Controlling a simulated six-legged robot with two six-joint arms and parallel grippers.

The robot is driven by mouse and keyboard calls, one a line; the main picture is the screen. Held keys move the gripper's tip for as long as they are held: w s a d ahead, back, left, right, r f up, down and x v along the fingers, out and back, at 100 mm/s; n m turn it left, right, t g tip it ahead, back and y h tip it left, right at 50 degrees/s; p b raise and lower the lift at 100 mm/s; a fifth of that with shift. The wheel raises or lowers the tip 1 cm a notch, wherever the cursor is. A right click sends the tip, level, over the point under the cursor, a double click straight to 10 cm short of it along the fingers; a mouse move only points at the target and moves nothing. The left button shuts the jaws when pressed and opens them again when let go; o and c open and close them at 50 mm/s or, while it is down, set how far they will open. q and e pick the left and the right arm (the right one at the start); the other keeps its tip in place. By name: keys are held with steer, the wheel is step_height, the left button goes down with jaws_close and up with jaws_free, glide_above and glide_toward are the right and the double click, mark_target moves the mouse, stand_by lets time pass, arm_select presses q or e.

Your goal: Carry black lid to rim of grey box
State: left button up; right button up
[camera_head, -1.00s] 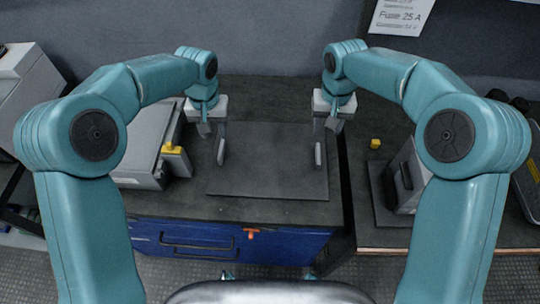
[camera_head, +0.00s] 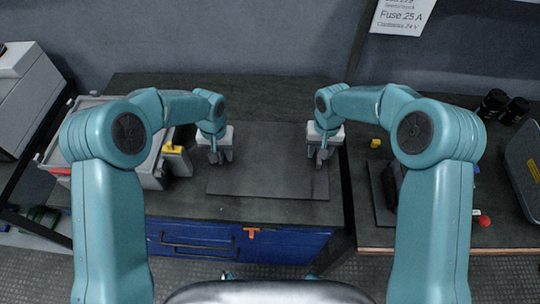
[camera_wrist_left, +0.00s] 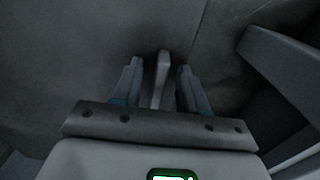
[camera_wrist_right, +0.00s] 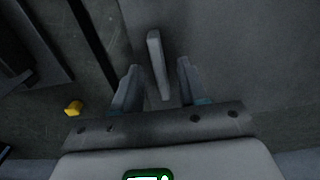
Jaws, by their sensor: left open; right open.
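The black lid (camera_head: 266,176) is a flat dark panel lying on the bench, with an upright grey handle near each side. It also shows in the left wrist view (camera_wrist_left: 60,60) and right wrist view (camera_wrist_right: 235,45). My left gripper (camera_head: 221,157) is open at the left handle (camera_wrist_left: 161,72), which stands between its fingers. My right gripper (camera_head: 322,155) is open at the right handle (camera_wrist_right: 156,60), between and just beyond its fingers. The grey box (camera_head: 153,177) stands left of the lid, open at the top, partly hidden behind my left arm.
A grey block with a yellow top (camera_head: 175,149) is at the box's right side. A small yellow cube (camera_head: 376,143) lies right of the lid, also in the right wrist view (camera_wrist_right: 73,108). Blue drawers (camera_head: 200,240) with an orange piece (camera_head: 252,231) are below the bench.

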arm_select(q)
steer(key=c, duration=0.7)
arm_select(e)
steer(key=c, duration=0.7)
arm_select(q)
jaws_close()
arm_select(e)
jaws_close()
